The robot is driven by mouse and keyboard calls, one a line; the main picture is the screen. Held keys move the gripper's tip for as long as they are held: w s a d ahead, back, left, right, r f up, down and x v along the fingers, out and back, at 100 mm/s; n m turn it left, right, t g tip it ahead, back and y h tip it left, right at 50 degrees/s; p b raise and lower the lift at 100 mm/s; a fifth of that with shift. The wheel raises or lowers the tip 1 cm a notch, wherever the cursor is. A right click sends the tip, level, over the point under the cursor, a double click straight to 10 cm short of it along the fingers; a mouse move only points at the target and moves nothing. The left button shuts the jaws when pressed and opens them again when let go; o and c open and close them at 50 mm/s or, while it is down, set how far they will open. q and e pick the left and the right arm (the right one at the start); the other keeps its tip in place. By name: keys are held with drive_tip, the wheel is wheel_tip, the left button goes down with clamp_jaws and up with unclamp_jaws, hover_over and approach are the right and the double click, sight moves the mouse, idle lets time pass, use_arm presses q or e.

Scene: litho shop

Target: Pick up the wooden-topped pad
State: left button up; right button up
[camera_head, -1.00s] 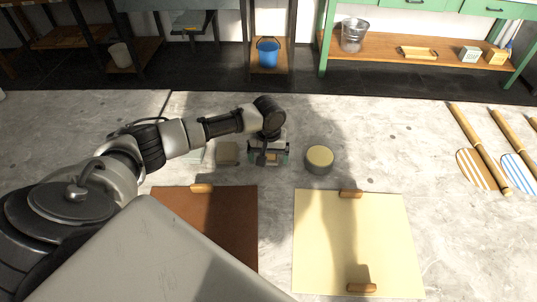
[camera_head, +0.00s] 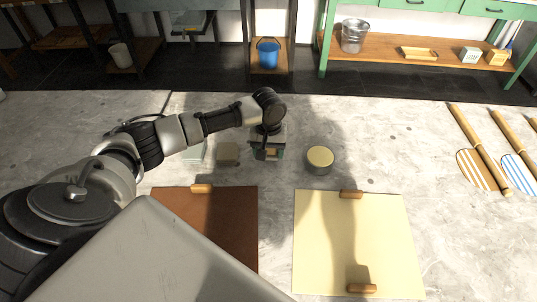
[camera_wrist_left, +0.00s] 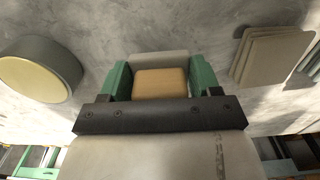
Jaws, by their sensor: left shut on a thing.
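The wooden-topped pad shows in the left wrist view as a tan wooden block (camera_wrist_left: 161,84) with a pale grey part (camera_wrist_left: 158,58) beyond it. My left gripper (camera_wrist_left: 160,80) has its two green fingers on either side of the block and is shut on it. In the head view my left gripper (camera_head: 267,154) is over the concrete worktop, between a grey stack and a round tin. The wrist and fingers hide most of the pad there. I cannot tell whether the pad is clear of the worktop. My right gripper is not in view.
A round tin (camera_head: 320,159) stands close right of the gripper; a grey stack (camera_head: 228,154) and a pale green stack (camera_head: 195,153) lie close left. A brown sheet (camera_head: 230,225) and a cream sheet (camera_head: 325,235) lie in front. Wooden rods (camera_head: 480,150) lie far right.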

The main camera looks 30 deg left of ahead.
use_arm(q)
wheel_tip(320, 180, up, 2)
drive_tip(key=shift+d, duration=0.1)
drive_tip(key=d+r, duration=0.6)
drive_tip(key=d, duration=0.5)
drive_tip(key=shift+s+d+r, duration=0.25)
drive_tip(key=shift+s+r, duration=0.05)
drive_tip(key=shift+s, duration=0.15)
drive_tip(key=o, duration=0.4)
drive_tip(key=c, duration=0.3)
